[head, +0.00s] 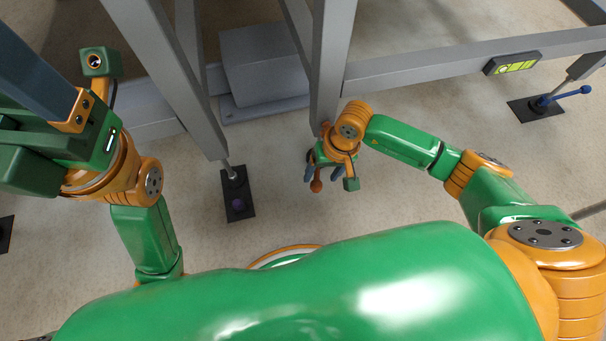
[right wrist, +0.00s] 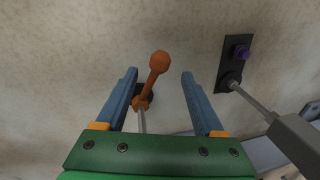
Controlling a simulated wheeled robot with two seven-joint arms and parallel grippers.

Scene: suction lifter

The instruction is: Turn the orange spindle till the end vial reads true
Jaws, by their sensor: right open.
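The orange spindle (right wrist: 154,82) shows in the right wrist view as a crank with a ball end, above a dark foot plate. Its ball (head: 316,186) also shows in the head view by my right gripper. My right gripper (right wrist: 159,75) is open, its blue fingers on either side of the crank; I cannot tell whether they touch it. The yellow-green end vial (head: 513,63) sits on the grey beam at the upper right; its round bubble appears toward the left end. My left gripper (head: 30,70) is at the upper left, its tips not clearly seen.
A spindle with a purple knob (head: 238,203) stands on a black plate left of my right gripper. A blue-handled spindle (head: 570,93) stands at the right. Grey frame legs (head: 333,60) and a grey box (head: 264,65) fill the back. Bare floor lies in front.

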